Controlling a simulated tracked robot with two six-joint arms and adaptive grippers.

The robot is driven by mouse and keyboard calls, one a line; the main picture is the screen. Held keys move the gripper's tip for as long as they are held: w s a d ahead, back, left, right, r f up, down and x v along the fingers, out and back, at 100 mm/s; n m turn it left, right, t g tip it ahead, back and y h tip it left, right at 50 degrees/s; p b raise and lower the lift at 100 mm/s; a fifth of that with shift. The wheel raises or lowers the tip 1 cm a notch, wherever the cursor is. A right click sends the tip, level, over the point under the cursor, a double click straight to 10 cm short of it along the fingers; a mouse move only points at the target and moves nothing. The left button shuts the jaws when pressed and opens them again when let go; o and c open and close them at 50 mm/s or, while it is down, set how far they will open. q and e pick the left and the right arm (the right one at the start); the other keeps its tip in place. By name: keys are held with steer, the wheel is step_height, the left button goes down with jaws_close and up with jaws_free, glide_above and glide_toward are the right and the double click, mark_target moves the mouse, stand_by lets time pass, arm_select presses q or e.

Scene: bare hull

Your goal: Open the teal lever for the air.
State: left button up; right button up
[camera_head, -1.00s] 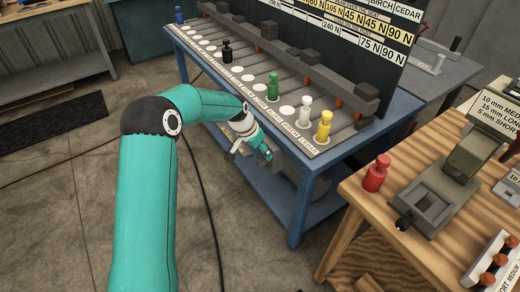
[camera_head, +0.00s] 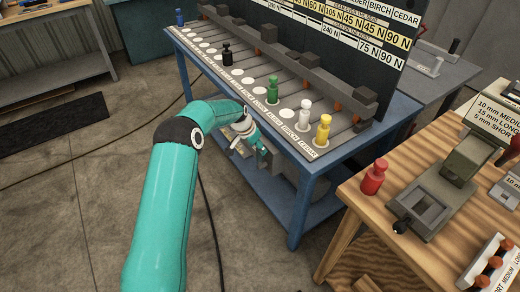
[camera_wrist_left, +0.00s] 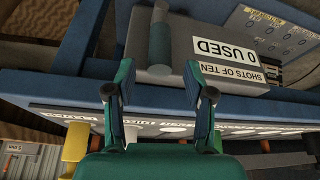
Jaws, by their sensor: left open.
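A dark teal cylinder (camera_wrist_left: 161,42), which looks like the teal lever's grip, stands against a grey box (camera_wrist_left: 205,45) in the left wrist view. My left gripper (camera_wrist_left: 160,85) is open, with its two teal fingers apart. The cylinder lies between and beyond the fingertips, and I see no contact. In the head view my left gripper (camera_head: 262,152) is at the front edge of the blue bench (camera_head: 300,190), and the lever cannot be made out there. My right gripper is not in view.
The bench top carries a black peg (camera_head: 227,53), a green peg (camera_head: 273,90), a white peg (camera_head: 305,114) and a yellow peg (camera_head: 323,130). A wooden table (camera_head: 360,217) with a red peg (camera_head: 375,177) stands at the right.

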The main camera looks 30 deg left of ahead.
arm_select(q)
steer(key=shift+x, duration=2.05)
steer(key=shift+c, duration=0.2)
jaws_close()
